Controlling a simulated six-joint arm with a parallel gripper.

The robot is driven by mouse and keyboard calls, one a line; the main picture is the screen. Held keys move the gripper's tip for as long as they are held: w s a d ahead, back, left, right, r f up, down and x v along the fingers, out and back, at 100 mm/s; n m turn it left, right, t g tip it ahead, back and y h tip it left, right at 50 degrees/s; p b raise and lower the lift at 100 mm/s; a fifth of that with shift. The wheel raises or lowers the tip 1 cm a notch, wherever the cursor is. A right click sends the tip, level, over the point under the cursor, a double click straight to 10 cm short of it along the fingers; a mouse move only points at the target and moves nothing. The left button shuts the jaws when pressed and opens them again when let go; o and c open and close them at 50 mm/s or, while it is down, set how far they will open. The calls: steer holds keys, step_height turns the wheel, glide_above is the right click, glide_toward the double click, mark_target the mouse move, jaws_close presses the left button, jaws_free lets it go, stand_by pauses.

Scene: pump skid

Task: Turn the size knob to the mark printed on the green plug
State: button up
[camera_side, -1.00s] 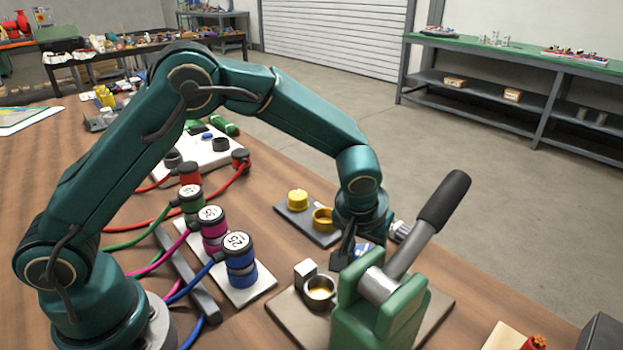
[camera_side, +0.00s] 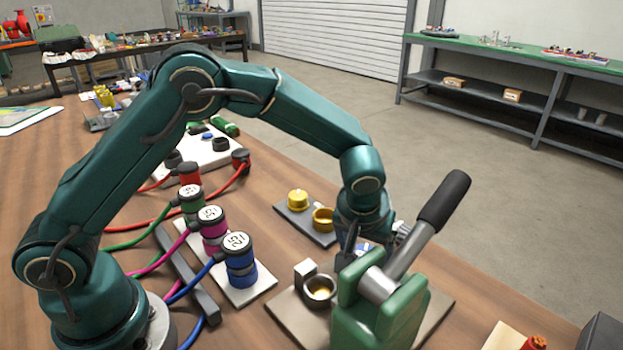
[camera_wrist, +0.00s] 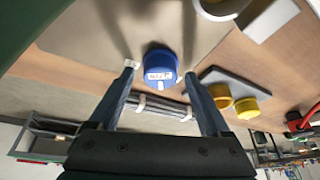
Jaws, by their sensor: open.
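In the side view, the green plug (camera_side: 190,206) stands in a row with red, magenta and blue plugs. Its white top carries a black mark too small to read surely. A blue round cap with a white marked label, seemingly the size knob (camera_wrist: 159,65), shows in the wrist view; the label is not legible. My gripper (camera_wrist: 159,74) is open, one finger on each side of the blue cap, with no clear contact. In the side view my gripper (camera_side: 356,248) is behind the green press, which partly hides the fingers and the cap.
The green press (camera_side: 385,310) has a long black-gripped lever (camera_side: 443,202) rising close beside my wrist. A metal cup (camera_side: 319,289) sits at its left. A grey plate (camera_side: 296,224) with yellow round parts lies behind. Cables run from the plugs across the table.

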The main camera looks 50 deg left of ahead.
step_height(320, 180, up, 10)
steer(key=s, duration=0.1)
steer(key=shift+d, duration=0.2)
steer(key=shift+f, duration=0.1)
steer(key=f+m+h, duration=0.1)
steer(key=m, duration=0.1)
steer(key=f+m+h, duration=0.1)
steer(key=f+m, duration=0.1)
steer(key=m, duration=0.1)
steer(key=s+f+m+h, duration=0.1)
steer(key=m, duration=0.1)
steer(key=shift+a+f+m+g+h, duration=0.15)
steer(key=shift+a+m+g+h, duration=0.1)
steer(key=shift+m+g+h, duration=0.15)
steer(key=shift+w+a+f+m, duration=0.1)
steer(key=shift+a+f+m, duration=0.15)
steer(key=shift+a+m, duration=0.25)
steer(key=shift+w+a+f+m, duration=0.1)
steer(key=shift+a+f+m, duration=0.15)
steer(key=shift+m, duration=0.45)
steer(key=shift+x, duration=2.45)
steer(key=shift+w+t, duration=0.1)
steer(key=shift+t, duration=0.2)
